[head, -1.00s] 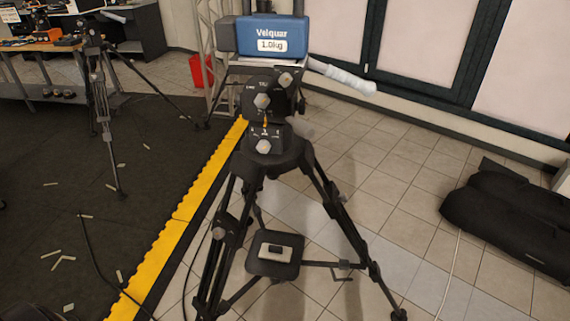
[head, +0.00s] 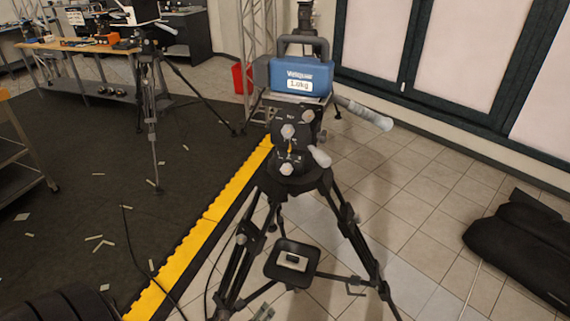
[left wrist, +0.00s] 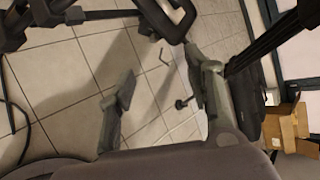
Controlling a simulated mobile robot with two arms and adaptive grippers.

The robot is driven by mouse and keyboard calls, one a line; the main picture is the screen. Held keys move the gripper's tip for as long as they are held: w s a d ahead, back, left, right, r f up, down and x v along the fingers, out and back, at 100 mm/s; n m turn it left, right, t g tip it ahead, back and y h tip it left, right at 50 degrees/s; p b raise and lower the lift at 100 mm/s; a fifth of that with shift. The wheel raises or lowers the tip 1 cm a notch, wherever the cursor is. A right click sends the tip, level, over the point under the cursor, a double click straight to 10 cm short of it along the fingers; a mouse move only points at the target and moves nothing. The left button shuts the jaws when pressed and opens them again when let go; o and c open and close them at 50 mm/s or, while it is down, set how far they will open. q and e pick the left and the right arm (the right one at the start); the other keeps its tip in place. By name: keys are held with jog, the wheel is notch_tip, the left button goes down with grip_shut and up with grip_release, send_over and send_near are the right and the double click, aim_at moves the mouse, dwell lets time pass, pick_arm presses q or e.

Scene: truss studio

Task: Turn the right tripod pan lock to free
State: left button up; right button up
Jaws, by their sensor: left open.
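The right tripod (head: 297,185) stands upright on the tiles in the head view, carrying a blue box (head: 299,78) marked "Velquar 1.0kg". Its black head has several grey knobs: a lower knob (head: 286,169) below a small marked scale and orange mark, a middle knob (head: 288,131) and an upper right knob (head: 307,116). The scale is too small to read. A pale grey lever (head: 319,156) sticks out at the head's right. My left gripper (left wrist: 160,62) is open and empty in the left wrist view, above the floor with tripod parts beyond it. My right gripper is not in view.
A second tripod (head: 152,110) stands on the dark mat (head: 85,180) at left, near a workbench (head: 75,45). A yellow strip (head: 200,240) edges the mat. A black bag (head: 525,245) lies at right. Tiles between tripod and bag are mostly clear.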

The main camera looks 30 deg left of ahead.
pick_arm(q)
jog(key=w+a+r+m+t+y+p, duration=0.1)
jog(key=w+r+m+t, duration=0.15)
jog(key=r, duration=0.65)
jog(key=w+a+r+m+t+p, duration=0.1)
jog(key=w+r+m+p, duration=0.15)
jog(key=r, duration=0.65)
jog(key=m+t+y+p, duration=0.1)
jog(key=m+t+p, duration=0.15)
jog(key=m, duration=0.55)
send_near(285, 173)
jog(key=shift+n+t, duration=0.3)
jog(key=shift+t, duration=0.1)
jog(key=x, duration=0.3)
jog(key=p+x, duration=0.1)
jog(key=x, duration=0.2)
jog(key=p+x, duration=0.1)
jog(key=x, duration=0.2)
jog(key=shift+w+f, duration=0.2)
jog(key=shift+f, duration=0.1)
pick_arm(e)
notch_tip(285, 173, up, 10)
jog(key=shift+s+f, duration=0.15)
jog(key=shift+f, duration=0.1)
pick_arm(q)
grip_shut()
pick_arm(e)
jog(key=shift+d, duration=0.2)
